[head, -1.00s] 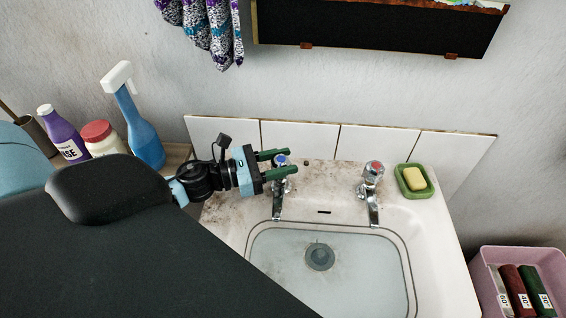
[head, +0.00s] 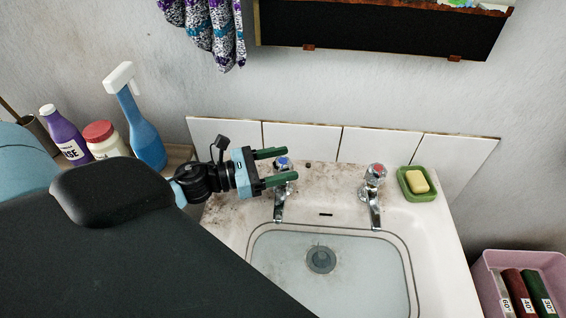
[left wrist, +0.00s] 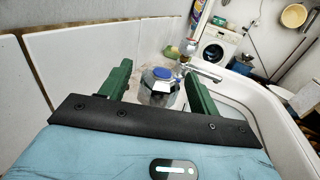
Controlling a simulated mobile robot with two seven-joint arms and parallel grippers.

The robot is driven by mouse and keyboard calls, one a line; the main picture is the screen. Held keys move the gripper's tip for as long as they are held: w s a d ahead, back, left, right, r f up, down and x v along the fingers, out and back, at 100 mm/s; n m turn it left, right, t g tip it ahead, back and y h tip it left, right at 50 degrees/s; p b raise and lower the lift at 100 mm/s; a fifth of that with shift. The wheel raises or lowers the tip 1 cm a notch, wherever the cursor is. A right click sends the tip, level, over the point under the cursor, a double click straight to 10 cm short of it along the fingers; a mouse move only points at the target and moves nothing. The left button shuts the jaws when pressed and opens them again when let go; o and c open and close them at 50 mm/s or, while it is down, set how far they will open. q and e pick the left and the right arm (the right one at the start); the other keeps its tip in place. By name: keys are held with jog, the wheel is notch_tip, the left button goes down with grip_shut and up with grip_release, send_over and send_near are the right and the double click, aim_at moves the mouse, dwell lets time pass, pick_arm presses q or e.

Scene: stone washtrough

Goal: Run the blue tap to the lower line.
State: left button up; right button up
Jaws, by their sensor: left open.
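The blue tap, a chrome tap with a blue-marked knob (head: 283,164), stands at the back left of the basin (head: 440,238). It also shows in the left wrist view (left wrist: 162,74). My left gripper (head: 276,167) is open, with its green fingers on either side of the knob. In the left wrist view the knob shows between and beyond the fingers (left wrist: 158,88); I cannot tell whether they touch it. No stream shows below the spout. Dark lines (head: 335,229) run round the basin's inner wall above pale, cloudy water (head: 365,270). My right gripper is out of view.
The red-marked tap (head: 375,180) stands to the right, beside a green dish (head: 428,192) with yellow soap. A drain fitting (head: 320,259) shows in the basin. Bottles (head: 145,138) stand at left; a pink bin (head: 490,268) is at lower right. White tiles (head: 380,146) stand close behind the taps.

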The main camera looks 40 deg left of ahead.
pick_arm(q)
jog(key=b+v, duration=0.1)
jog(key=v, duration=0.4)
jog(key=shift+s+a+f, duration=0.1)
jog(key=shift+s+a, duration=0.05)
jog(key=shift+s, duration=0.1)
jog(key=shift+v, duration=0.8)
dwell(0.4)
